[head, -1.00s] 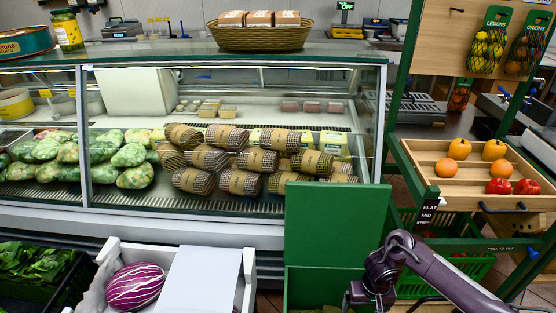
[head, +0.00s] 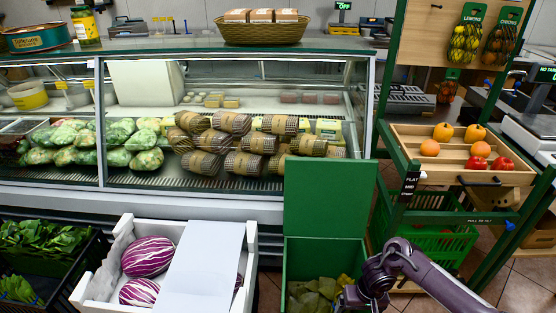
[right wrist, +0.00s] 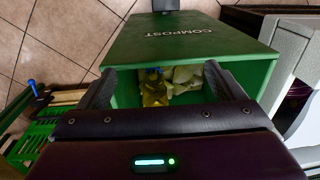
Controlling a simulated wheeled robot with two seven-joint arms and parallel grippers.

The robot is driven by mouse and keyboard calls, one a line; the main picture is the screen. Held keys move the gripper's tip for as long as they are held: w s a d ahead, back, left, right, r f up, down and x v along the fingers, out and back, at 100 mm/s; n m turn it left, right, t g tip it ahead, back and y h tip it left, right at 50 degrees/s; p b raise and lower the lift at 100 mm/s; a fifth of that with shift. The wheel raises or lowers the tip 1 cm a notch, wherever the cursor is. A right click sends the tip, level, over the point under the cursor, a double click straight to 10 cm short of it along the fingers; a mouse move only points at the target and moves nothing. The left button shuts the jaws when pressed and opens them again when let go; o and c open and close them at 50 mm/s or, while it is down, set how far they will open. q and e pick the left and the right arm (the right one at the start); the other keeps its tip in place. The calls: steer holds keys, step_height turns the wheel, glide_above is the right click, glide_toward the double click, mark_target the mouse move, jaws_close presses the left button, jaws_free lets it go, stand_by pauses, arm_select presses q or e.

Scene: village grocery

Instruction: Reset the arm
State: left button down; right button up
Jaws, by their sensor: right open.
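My right arm comes in at the lower right of the head view, in front of the green compost bin (head: 325,200). Its gripper is mostly cut off at the bottom edge there. In the right wrist view my right gripper (right wrist: 160,70) is open, its two dark fingers wide apart with nothing between them. The bin, lettered COMPOST on its raised panel (right wrist: 185,38), lies just beyond the fingers. Yellow-green scraps (head: 325,290) lie inside the bin; they also show in the right wrist view (right wrist: 180,82). My left gripper is not in view.
A white crate (head: 92,285) with purple-striped cabbages (head: 148,257) and a white panel (head: 205,265) stands left of the bin. A glass display counter (head: 200,203) runs behind. A green produce rack (head: 393,200) stands right. Tiled floor (head: 525,285) shows at the lower right.

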steer(key=s+a+f+n+t+y, duration=0.1)
steer(key=s+a+f+y, duration=0.15)
steer(key=s+f, duration=0.45)
steer(key=s+a+f+t+y, duration=0.1)
steer(key=s+a+f, duration=0.3)
steer(key=f, duration=0.8)
steer(key=s+d+f+n+h, duration=0.1)
steer(key=s+f, duration=0.4)
steer(key=s, duration=0.8)
steer(key=s+d+f+g+h, duration=0.1)
steer(key=s+d+f+h, duration=0.2)
steer(key=s, duration=1)
steer(key=d+f, duration=0.2)
steer(key=d, duration=0.1)
steer(key=shift+s+d+f+n, duration=0.15)
steer(key=shift+s+d+n, duration=0.05)
steer(key=shift+s+n, duration=0.2)
